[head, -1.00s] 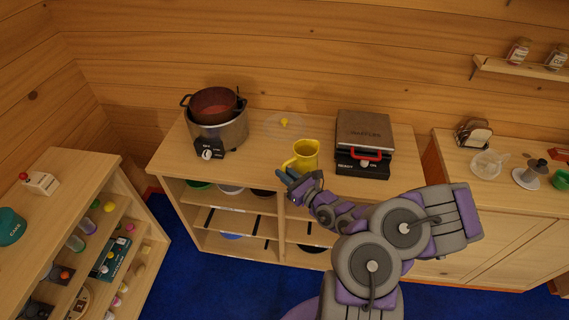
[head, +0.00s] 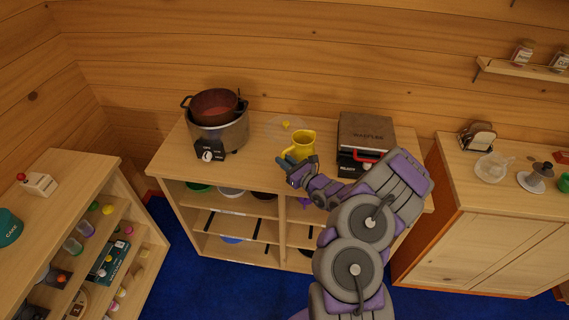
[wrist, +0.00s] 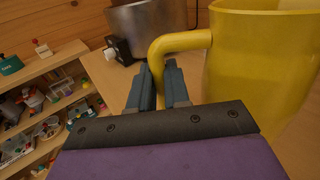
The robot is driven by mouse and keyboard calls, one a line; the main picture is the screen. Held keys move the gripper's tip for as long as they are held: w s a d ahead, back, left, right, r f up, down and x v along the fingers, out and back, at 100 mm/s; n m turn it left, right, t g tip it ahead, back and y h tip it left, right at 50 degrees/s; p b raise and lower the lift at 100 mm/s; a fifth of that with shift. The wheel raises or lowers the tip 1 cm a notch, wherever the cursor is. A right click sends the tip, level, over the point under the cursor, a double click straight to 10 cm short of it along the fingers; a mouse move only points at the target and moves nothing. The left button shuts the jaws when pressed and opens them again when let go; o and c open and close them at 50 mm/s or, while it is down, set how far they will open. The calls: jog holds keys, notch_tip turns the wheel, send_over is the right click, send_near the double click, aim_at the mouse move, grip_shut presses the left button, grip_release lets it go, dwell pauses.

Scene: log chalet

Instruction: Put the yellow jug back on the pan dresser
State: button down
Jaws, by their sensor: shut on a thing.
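The yellow jug (head: 301,146) is upright over the top of the pan dresser (head: 262,171), between the cooker with the pot and the waffle maker. In the wrist view the jug (wrist: 262,65) fills the right side, with its handle between my fingers. My gripper (head: 290,163) is shut on the jug's handle at its front left; the fingers also show in the wrist view (wrist: 165,85). I cannot tell whether the jug's base touches the dresser top.
A cooker (head: 220,138) with a brown pot (head: 214,104) stands left on the dresser. A waffle maker (head: 365,135) stands right. A clear lid with a yellow knob (head: 286,125) lies behind the jug. Bare wood lies in front of the cooker.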

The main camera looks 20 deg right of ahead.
jog(key=shift+f, duration=0.35)
jog(key=c, duration=1.1)
grip_release()
jog(key=shift+s, duration=0.15)
